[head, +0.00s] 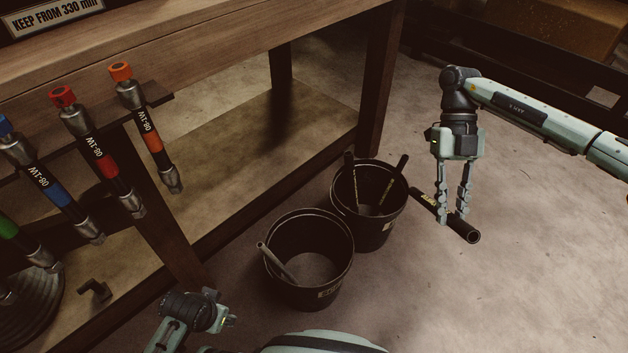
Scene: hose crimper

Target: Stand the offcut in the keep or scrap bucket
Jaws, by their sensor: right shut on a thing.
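My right gripper (452,218) is shut on a short black hose offcut (467,232) with a yellow mark. The offcut is tilted, its open end toward the lower right, and is held to the right of the buckets. The farther black bucket (375,237) holds two black hose pieces (393,180) leaning at its rim. The nearer black bucket (318,293) holds one greyish piece (275,262) leaning at its left side. Labels on both buckets are too small to read. My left gripper (215,308) is at the bottom, left of the nearer bucket; its fingers are not clear.
A wooden bench (215,45) with a lower shelf stands behind and left of the buckets. A sign (55,14) reads "KEEP FROM 330 mm". Several hoses with coloured caps (120,71) hang at the left. The floor (520,280) at the right is clear.

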